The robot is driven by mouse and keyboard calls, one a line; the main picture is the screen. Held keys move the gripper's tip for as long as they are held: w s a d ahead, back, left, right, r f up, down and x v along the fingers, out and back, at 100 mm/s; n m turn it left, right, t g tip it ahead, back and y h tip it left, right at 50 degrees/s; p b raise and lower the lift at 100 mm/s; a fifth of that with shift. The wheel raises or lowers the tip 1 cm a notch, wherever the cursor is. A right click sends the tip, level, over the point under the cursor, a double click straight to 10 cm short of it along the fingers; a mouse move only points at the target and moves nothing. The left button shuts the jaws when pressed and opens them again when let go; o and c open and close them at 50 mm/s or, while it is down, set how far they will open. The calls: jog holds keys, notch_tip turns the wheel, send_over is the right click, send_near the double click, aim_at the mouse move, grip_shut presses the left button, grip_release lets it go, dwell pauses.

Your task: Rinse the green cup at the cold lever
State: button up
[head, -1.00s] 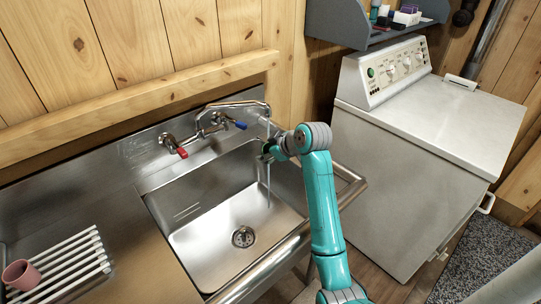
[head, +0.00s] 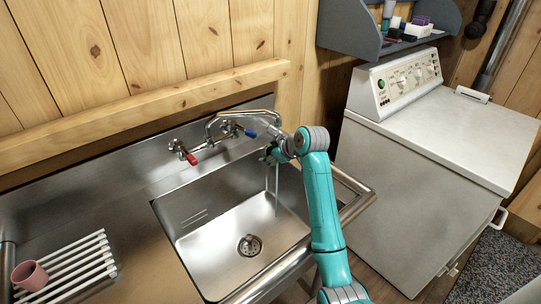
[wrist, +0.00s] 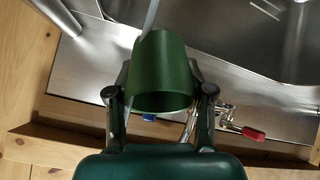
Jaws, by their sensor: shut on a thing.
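The green cup (wrist: 160,75) is between the two fingers of my gripper (wrist: 160,95) in the wrist view, and the gripper is shut on it. In the head view my arm hides most of the cup and gripper. The blue lever (head: 250,133) and the red lever (head: 192,159) sit on the wall tap (head: 222,122) above the sink. The red lever also shows in the wrist view (wrist: 253,134). A thin stream of water (head: 277,185) falls by my gripper into the sink. In the wrist view a pale stream comes to the cup's far edge.
The steel sink basin (head: 215,240) is empty, with a drain (head: 249,246) in its floor. A white washing machine (head: 420,150) stands at the right, below a grey shelf (head: 350,25).

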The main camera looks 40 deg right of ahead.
jog(key=shift+d, duration=0.1)
dwell(0.3)
jog(key=shift+s+d, duration=0.15)
jog(key=shift+d, duration=0.35)
jog(key=shift+a, duration=0.2)
jog(key=shift+a, duration=0.35)
jog(key=shift+d, duration=0.2)
jog(key=shift+d, duration=0.3)
jog(key=shift+s, duration=0.15)
dwell(0.3)
